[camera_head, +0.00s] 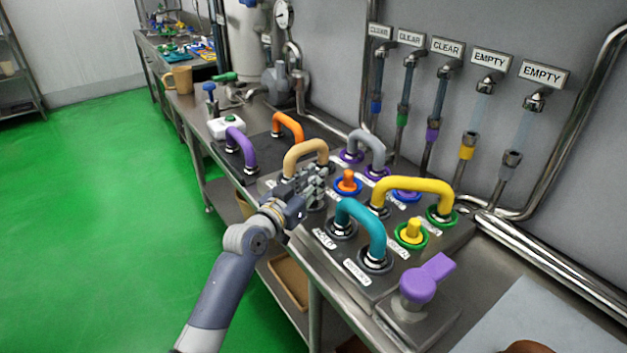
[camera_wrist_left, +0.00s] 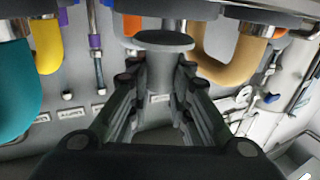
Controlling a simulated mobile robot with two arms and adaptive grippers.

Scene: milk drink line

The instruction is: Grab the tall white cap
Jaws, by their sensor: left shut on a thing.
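My left gripper (camera_head: 308,184) is at the front edge of the panel, beside the tan hose loop (camera_head: 305,151). In the left wrist view my left gripper (camera_wrist_left: 158,85) has its fingers around a pale grey cap (camera_wrist_left: 163,41) with a wide round disc and a narrower stem. It looks grey in the shade, and the fingers hide part of its stem. In the head view the fingers hide most of the cap. The tan loop (camera_wrist_left: 228,62) is close beside the held cap in the wrist view. My right gripper is not in view.
The teal loop (camera_head: 365,224) and yellow loop (camera_head: 412,188) stand right of the gripper. An orange cap (camera_head: 348,181) and a yellow cap (camera_head: 411,231) sit on the panel. Wall taps with signs (camera_head: 447,47) are behind. The green floor (camera_head: 90,220) at left is clear.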

